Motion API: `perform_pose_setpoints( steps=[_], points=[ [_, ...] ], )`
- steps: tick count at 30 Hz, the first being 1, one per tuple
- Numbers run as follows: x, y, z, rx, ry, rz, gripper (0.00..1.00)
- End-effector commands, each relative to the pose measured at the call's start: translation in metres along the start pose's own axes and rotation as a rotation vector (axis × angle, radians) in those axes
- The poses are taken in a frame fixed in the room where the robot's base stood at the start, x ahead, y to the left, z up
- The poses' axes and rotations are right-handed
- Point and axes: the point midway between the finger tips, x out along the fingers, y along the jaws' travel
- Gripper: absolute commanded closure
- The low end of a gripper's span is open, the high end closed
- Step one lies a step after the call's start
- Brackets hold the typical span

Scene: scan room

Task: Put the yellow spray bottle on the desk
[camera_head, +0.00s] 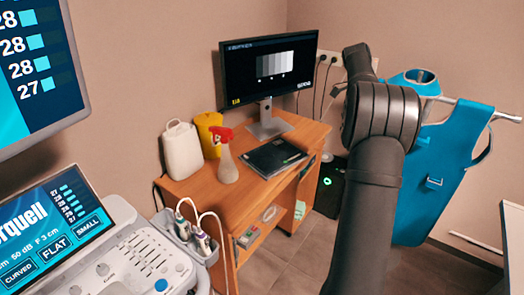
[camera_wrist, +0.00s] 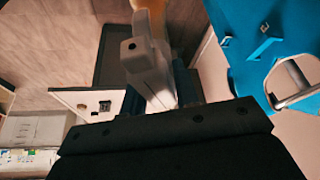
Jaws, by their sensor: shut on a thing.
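The wooden desk (camera_head: 190,188) stands left of my arm. A spray bottle with a red head and pale body (camera_head: 226,160) stands on it.
The desk also bears a white jug (camera_head: 182,150), a yellow container (camera_head: 208,134), a monitor (camera_head: 268,70) and a dark flat device (camera_head: 272,157). An ultrasound console (camera_head: 130,265) stands front left. A blue apron (camera_head: 428,180) hangs at right. The desk's front edge has some clear room.

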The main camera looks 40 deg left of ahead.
Motion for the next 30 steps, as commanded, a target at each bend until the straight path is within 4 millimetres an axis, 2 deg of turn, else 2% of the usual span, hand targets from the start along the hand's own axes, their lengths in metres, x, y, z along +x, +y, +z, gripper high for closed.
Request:
perform_pose_setpoints(
  steps=[1,3,8,15,21,25,30],
  points=[
    [-0.010,0.000,0.026,-0.018,0.000,-0.009,1.00],
    [-0.021,0.001,0.059,-0.036,0.000,-0.015,1.00],
    [-0.045,0.011,0.131,-0.075,0.000,-0.032,1.00],
    [-0.078,0.040,0.234,-0.131,0.001,-0.055,1.00],
    [-0.099,0.070,0.298,-0.169,0.000,-0.071,1.00],
    [-0.109,0.087,0.329,-0.188,0.000,-0.079,1.00],
    [-0.117,0.104,0.355,-0.204,-0.001,-0.085,1.00]
  ],
)
